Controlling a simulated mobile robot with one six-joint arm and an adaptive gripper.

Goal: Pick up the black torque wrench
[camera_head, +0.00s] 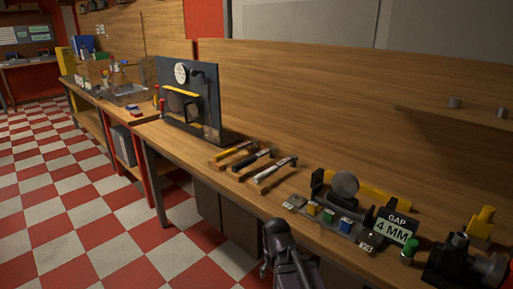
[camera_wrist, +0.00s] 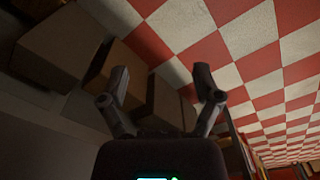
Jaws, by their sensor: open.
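The black torque wrench (camera_head: 252,161) lies on the wooden workbench in the head view. It is the middle one of three tools lying side by side, between a yellow-handled tool (camera_head: 232,152) and a pale-handled tool (camera_head: 275,169). My gripper (camera_wrist: 161,82) is open and empty in the wrist view, its two fingers spread apart. In the head view my arm shows at the bottom centre, in front of the bench edge and apart from the wrench. The wrench does not show in the wrist view.
A dark upright panel (camera_head: 205,75) stands left of the tools. A fixture with a round disc (camera_head: 345,184) and a "GAP 4 MM" sign (camera_head: 396,227) stand to the right. Brown boxes (camera_wrist: 62,46) sit under the bench. The checkered floor (camera_head: 110,215) is open at left.

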